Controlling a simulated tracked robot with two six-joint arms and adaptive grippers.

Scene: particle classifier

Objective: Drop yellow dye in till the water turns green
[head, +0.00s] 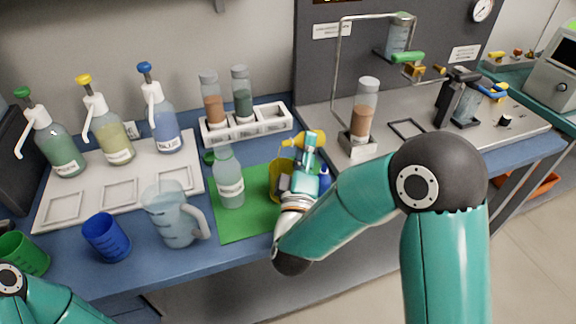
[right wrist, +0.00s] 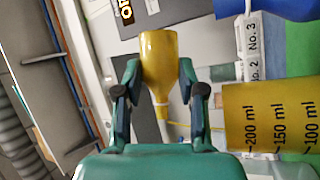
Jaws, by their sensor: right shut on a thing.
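My right gripper (head: 309,150) is over the right part of the green mat (head: 240,222). In the right wrist view, its fingers (right wrist: 159,75) are shut on a dropper with a yellow bulb (right wrist: 158,55); a thin pale tube extends from the bulb. A yellow measuring cup (head: 277,182) stands on the mat, partly hidden by my gripper; its ml marks show in the right wrist view (right wrist: 268,112). A clear labelled bottle (head: 230,186) with pale liquid stands at the mat's left. Something blue shows behind my gripper, mostly hidden. My left gripper is out of view.
A clear jug (head: 168,222), a blue cup (head: 106,240) and a green cup (head: 22,255) stand at the front left. Pump bottles with green, yellow and blue tops stand on a pale tray (head: 90,210). A white rack (head: 268,124) holds two tubes.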

